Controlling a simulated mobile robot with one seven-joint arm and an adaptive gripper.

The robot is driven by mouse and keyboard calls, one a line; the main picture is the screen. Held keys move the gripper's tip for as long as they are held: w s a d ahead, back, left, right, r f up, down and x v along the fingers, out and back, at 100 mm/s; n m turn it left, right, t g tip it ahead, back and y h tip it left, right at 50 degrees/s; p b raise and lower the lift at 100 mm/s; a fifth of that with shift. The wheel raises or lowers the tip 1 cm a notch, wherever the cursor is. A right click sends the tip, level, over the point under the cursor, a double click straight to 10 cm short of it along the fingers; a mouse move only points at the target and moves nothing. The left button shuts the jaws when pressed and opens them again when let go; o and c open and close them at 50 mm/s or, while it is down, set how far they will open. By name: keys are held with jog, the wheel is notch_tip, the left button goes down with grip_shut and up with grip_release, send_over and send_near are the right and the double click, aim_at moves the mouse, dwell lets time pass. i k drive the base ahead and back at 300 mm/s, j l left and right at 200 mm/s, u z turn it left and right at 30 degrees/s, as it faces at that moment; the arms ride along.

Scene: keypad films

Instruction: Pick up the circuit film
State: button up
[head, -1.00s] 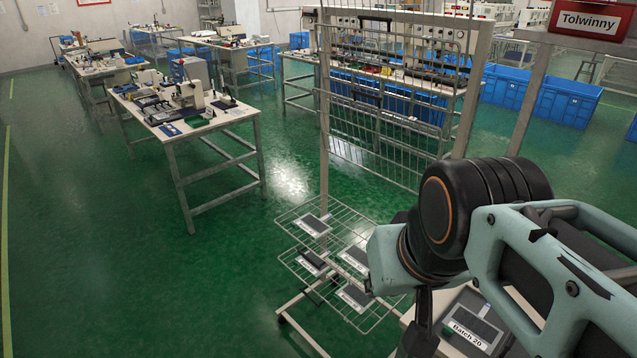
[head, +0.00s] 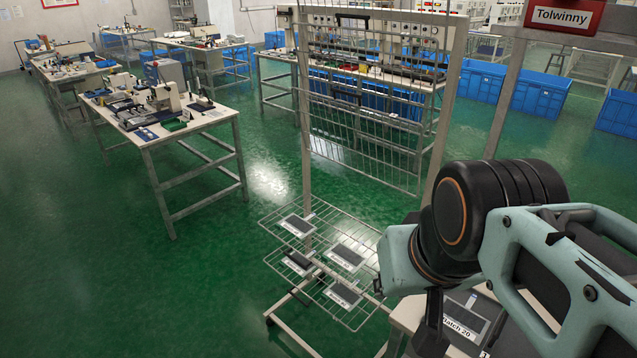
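Several flat, dark-faced films with pale label strips lie on a wire rack. One (head: 298,225) is on the back left of the rack, one (head: 346,256) is to its right, and one (head: 342,294) is lower at the front. Another (head: 297,263) at the left is partly covered by wire. A dark-faced piece labelled "Batch 20" (head: 468,316) lies on a light table at the bottom right. I cannot tell which is the circuit film. Part of my gripper (head: 432,325) hangs dark below my arm, in front of that table. Its fingertips are not clear.
The wire rack (head: 352,318) has a tall mesh frame (head: 370,120) rising behind its shelves. The light table (head: 410,312) stands at its right, largely behind my arm. A workbench (head: 170,130) stands at the left. Green floor (head: 110,260) is clear at the front left.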

aim_at(299, 227)
jog(key=k+j, duration=0.1)
jog(key=z, duration=1.4)
jog(key=u, duration=1.65)
jog(key=z, duration=0.4)
jog(key=i+j+z, duration=0.55)
jog(key=j, duration=0.2)
jog(key=k+l, duration=0.05)
jog(key=k, duration=0.05)
